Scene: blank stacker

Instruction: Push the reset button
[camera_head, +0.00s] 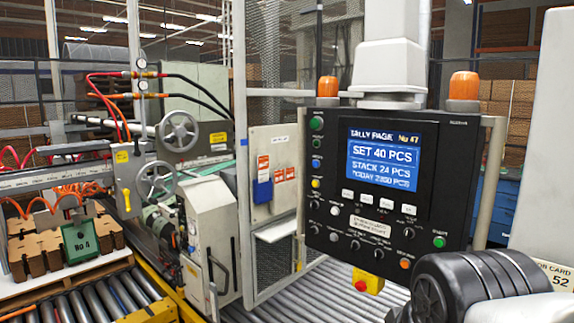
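A black control panel (425,190) hangs from a grey arm, with a lit blue screen (382,158) reading "SET 40 PCS". Its left edge has a column of buttons: a green button (316,124), a dark green one (317,143), a blue one (316,162) and a yellow one (316,183). At the lower right are a green button (439,242) and an orange button (404,264). The small labels are unreadable, so I cannot tell which is reset. My gripper is not in view; a black part of my arm shows at the bottom right, in front of the panel's lower right.
A yellow box with a red button (361,285) hangs below the panel. Orange beacons (328,87) flank the panel top, and grey handles (489,183) its sides. Rollers (325,285) run below. A stacking machine (210,235) and wire-mesh guard stand left.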

